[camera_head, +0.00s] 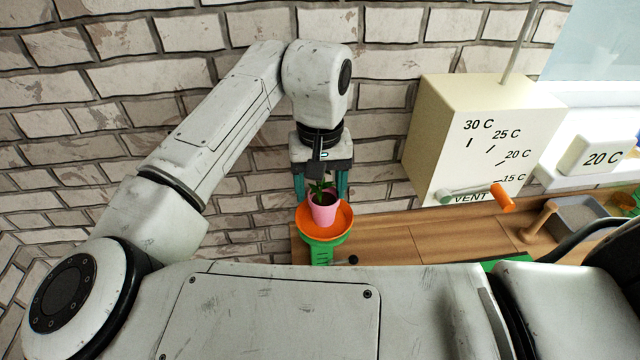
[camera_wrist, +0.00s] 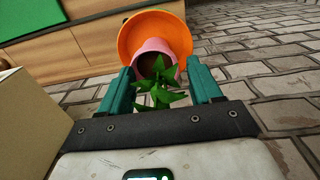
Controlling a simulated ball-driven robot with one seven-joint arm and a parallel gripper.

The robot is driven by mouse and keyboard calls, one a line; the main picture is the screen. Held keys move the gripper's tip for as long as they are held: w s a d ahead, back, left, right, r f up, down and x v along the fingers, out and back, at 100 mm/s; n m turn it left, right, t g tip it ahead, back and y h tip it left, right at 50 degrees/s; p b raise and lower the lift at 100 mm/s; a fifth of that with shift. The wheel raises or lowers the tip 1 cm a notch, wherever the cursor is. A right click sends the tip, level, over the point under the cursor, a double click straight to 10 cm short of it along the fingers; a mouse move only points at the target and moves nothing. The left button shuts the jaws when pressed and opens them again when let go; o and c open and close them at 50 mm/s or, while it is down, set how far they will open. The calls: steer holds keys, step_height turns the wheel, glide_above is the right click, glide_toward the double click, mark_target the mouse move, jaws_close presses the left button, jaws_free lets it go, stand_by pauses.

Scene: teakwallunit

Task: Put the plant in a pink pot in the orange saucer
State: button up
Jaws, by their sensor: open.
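The plant in a pink pot (camera_head: 323,213) stands on the orange saucer (camera_head: 304,229), its base inside the saucer's rim. In the wrist view the pink pot (camera_wrist: 151,50) shows against the orange saucer (camera_wrist: 177,35), with green leaves (camera_wrist: 158,86) reaching toward my gripper. My gripper (camera_head: 320,192) is open just above the pot, its teal fingers on either side of the plant. In the wrist view my gripper (camera_wrist: 164,80) shows gaps between the fingers and the leaves. The pot's underside is hidden.
A green stand (camera_head: 321,252) is under the saucer at the wooden counter's (camera_head: 400,236) left end. A cream box with temperature marks (camera_head: 484,138) and an orange-tipped lever (camera_head: 502,197) stands to the right. A brick wall is behind.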

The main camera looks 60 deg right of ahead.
step_height(320, 180, up, 12)
steer(key=shift+r+b, duration=0.2)
steer(key=shift+b, duration=0.7)
